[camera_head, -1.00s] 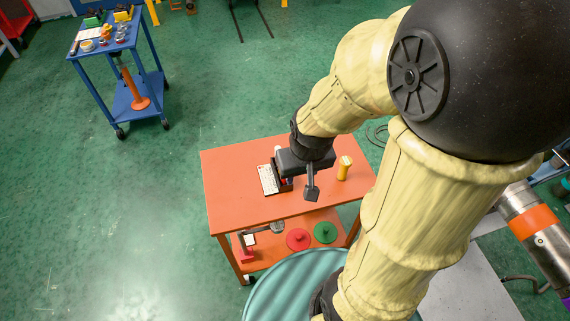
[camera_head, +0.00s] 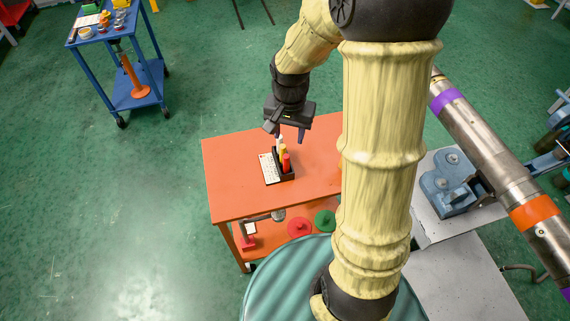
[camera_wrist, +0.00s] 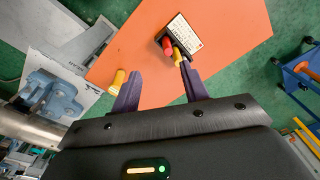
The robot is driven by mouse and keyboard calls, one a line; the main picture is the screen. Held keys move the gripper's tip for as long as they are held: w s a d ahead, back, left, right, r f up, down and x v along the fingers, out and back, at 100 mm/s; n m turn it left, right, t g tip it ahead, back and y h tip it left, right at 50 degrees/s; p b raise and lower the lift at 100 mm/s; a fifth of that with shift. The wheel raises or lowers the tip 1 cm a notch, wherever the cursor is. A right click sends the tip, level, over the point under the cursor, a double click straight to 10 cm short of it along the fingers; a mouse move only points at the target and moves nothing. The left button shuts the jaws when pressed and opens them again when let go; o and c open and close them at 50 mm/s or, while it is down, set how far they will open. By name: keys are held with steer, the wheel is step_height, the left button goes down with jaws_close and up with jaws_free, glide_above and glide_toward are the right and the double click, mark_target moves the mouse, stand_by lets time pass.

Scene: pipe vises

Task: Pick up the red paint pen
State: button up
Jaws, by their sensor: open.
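The red paint pen (camera_head: 286,163) stands upright in a small black holder (camera_head: 287,177) on the orange table, beside a yellow pen (camera_head: 283,150) and a white-topped one. In the wrist view the red pen (camera_wrist: 167,43) shows ahead of the fingertips, with the yellow pen (camera_wrist: 177,55) partly hidden near the right finger. My gripper (camera_head: 286,131) is open and empty above the far side of the holder. Its two fingers are wide apart in the wrist view (camera_wrist: 160,69), and the red pen is apart from them.
A white printed card (camera_wrist: 183,35) lies beside the holder on the orange table (camera_head: 235,175). A yellow cylinder (camera_wrist: 118,79) stands near the left finger in the wrist view. A blue vise (camera_head: 450,185) is on a grey bench at right. The table's left part is clear.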

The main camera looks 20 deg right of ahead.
steer(key=w+f+m, duration=0.1)
steer(key=w+m, duration=0.2)
steer(key=w, duration=0.1)
steer(key=p, duration=0.1)
glide_toward(286, 162)
steer(key=shift+g, duration=0.4)
steer(key=f, duration=0.2)
steer(key=w+f, duration=0.1)
steer(key=f, duration=0.2)
steer(key=shift+w+d+f, duration=0.2)
steer(key=shift+f, duration=0.45)
steer(key=shift+f, duration=0.15)
steer(key=shift+w+f+p, duration=0.2)
steer(key=shift+f+p, duration=0.55)
steer(key=shift+f, duration=1.75)
jaws_close()
